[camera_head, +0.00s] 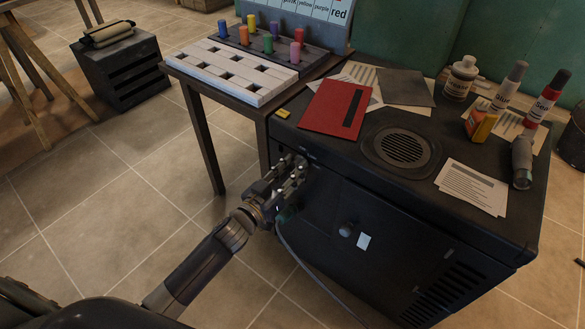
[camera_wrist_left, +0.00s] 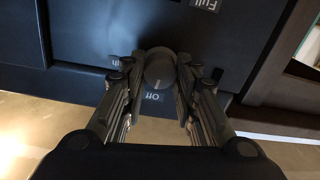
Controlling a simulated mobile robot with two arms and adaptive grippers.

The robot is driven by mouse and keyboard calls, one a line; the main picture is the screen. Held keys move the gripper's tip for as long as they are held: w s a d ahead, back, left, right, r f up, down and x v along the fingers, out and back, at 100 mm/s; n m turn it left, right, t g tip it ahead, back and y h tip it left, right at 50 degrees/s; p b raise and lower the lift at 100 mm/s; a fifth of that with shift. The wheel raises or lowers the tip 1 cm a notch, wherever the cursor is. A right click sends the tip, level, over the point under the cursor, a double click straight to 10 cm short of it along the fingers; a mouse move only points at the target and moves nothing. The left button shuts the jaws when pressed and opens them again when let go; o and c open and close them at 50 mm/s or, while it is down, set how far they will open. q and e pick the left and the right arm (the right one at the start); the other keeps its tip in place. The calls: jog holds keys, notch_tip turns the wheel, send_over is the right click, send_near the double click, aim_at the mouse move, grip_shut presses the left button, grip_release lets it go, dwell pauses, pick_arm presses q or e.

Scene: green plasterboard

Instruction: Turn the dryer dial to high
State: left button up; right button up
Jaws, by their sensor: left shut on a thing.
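The dryer (camera_head: 350,205) is a dark box-shaped cabinet with a round vent on top. Its dial (camera_wrist_left: 159,70) is a dark round knob on the front panel, seen in the left wrist view between my fingers. An "Off" label (camera_wrist_left: 152,97) sits just by the dial, and a "Full" label (camera_wrist_left: 206,4) shows at the top edge. My left gripper (camera_head: 297,170) is at the upper left of the dryer's front; in the wrist view its fingers (camera_wrist_left: 160,82) are shut on the dial from both sides. The gripper hides the dial in the head view. My right gripper is not in view.
On the dryer top are a red folder (camera_head: 330,108), papers (camera_head: 472,187), a round vent (camera_head: 400,150) and several bottles (camera_head: 461,78). A round knob (camera_head: 346,229) is lower on its front. A side table with a white peg board (camera_head: 232,70) stands left. Tiled floor in front is free.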

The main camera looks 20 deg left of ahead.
pick_arm(q)
jog(key=shift+d+f+m+h+p, duration=0.15)
jog(key=shift+m+p, duration=0.15)
jog(key=shift+m, duration=3.5)
jog(key=shift+r+m+h+p, duration=0.15)
jog(key=shift+m+p, duration=0.15)
jog(key=shift+m, duration=3.5)
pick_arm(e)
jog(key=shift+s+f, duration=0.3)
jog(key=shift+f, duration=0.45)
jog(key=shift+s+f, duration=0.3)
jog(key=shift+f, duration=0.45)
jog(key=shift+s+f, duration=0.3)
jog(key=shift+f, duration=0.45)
pick_arm(q)
jog(key=shift+f, duration=0.15)
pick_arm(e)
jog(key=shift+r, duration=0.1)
pick_arm(q)
jog(key=o, duration=1)
jog(key=shift+c, duration=0.2)
jog(key=shift+o, duration=0.5)
jog(key=shift+s, duration=0.15)
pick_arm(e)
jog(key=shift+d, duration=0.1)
